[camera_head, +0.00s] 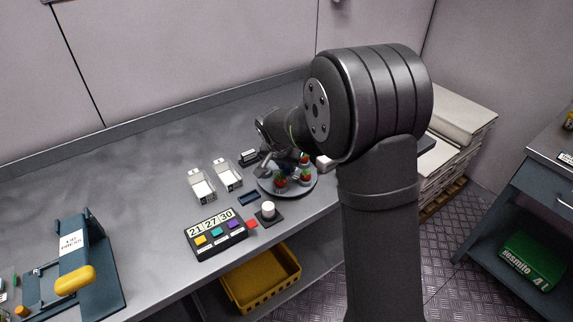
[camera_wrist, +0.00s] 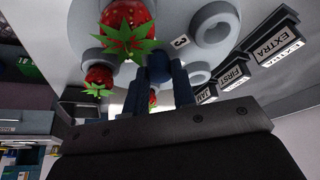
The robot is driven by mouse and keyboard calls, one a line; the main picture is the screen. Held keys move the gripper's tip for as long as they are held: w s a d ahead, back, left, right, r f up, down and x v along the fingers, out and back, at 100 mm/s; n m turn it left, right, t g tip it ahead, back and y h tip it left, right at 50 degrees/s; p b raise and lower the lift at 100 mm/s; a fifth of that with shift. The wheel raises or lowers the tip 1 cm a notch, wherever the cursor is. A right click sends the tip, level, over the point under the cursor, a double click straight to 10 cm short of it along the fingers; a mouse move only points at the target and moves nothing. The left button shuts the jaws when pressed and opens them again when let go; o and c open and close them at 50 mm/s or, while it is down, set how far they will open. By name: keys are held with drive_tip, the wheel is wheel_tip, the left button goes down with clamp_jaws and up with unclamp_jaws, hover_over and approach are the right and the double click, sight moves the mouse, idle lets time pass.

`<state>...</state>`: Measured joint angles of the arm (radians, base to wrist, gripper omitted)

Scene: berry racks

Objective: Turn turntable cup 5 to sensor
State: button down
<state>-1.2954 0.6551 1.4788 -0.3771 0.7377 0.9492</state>
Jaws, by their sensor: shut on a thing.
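The turntable (camera_head: 268,184) is a round grey disc on the bench in the head view, with strawberries (camera_head: 280,181) in some of its cups. In the wrist view its surface (camera_wrist: 82,20) fills the upper part. Two strawberries (camera_wrist: 128,28) (camera_wrist: 98,76) sit on the left, and pale empty ring cups (camera_wrist: 215,24) (camera_wrist: 198,73) on the right. A small number tag (camera_wrist: 178,42) lies between; I cannot read it surely. I cannot pick out cup 5 or the sensor.
A yellow crate (camera_head: 262,281) sits below the bench edge.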

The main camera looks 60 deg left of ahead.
drive_tip(key=shift+m, duration=0.3)
idle(0.5)
drive_tip(key=c, duration=1.2)
unclamp_jaws()
drive_tip(key=v, duration=1.7)
drive_tip(key=shift+s+a+r, duration=0.15)
drive_tip(key=shift+a+r, duration=0.05)
drive_tip(key=shift+r, duration=0.05)
drive_tip(key=shift+d, duration=0.1)
